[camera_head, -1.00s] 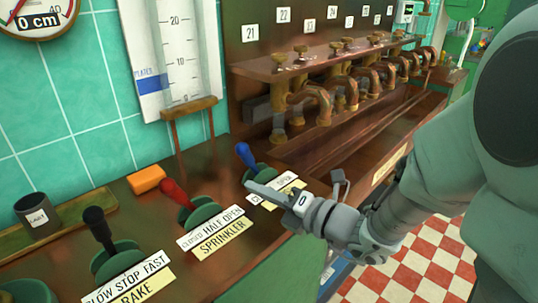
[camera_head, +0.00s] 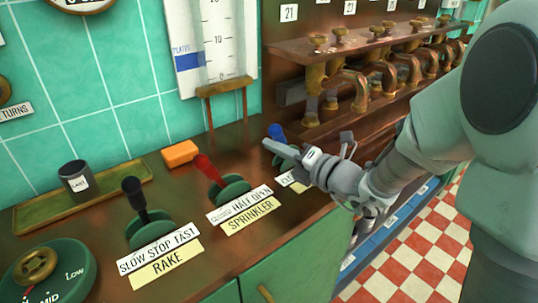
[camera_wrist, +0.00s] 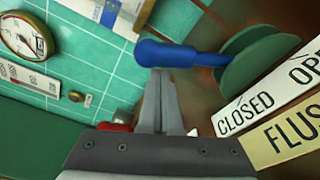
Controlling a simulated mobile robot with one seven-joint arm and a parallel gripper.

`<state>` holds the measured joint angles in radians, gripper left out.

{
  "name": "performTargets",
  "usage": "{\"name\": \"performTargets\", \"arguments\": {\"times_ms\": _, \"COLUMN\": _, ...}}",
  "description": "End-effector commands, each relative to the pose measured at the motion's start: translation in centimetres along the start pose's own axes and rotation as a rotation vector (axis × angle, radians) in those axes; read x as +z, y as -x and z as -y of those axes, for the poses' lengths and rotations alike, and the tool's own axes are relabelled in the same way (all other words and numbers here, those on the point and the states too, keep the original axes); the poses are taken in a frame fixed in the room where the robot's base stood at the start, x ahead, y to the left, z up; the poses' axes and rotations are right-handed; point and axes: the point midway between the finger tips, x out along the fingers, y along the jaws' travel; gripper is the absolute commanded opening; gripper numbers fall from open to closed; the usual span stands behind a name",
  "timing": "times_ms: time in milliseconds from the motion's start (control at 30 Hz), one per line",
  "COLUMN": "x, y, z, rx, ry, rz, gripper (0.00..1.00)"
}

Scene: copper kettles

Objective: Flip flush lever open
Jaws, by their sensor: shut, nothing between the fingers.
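The flush lever has a blue handle (camera_head: 277,132) on a green round base; the base is mostly behind my gripper in the head view. In the wrist view the blue handle (camera_wrist: 165,55) reaches left from its green base (camera_wrist: 262,58). Beside it are a white CLOSED/OPEN plate (camera_wrist: 265,105) and a yellow plate (camera_wrist: 290,135) reading FLUS, cut off. My gripper (camera_head: 270,147) is shut and empty, its fingertips right at the handle. In the wrist view the fingertips (camera_wrist: 160,76) lie just below the blue knob; whether they touch it I cannot tell.
The red sprinkler lever (camera_head: 207,168) and black rake lever (camera_head: 135,195) stand to the left on the same counter. An orange block (camera_head: 180,153) lies behind them. Copper pipes (camera_head: 350,85) on a shelf stand behind and to the right.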

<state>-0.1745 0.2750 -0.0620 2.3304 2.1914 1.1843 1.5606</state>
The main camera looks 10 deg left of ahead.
Motion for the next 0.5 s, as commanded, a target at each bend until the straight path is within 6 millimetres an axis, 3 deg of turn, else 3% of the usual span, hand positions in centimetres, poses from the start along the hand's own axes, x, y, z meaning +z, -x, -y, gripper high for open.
{"name": "performTargets", "arguments": {"times_ms": 500, "x": 0.44, "y": 0.13, "z": -0.19, "rx": 0.002, "ry": -0.023, "rz": 0.001, "gripper": 0.0}}
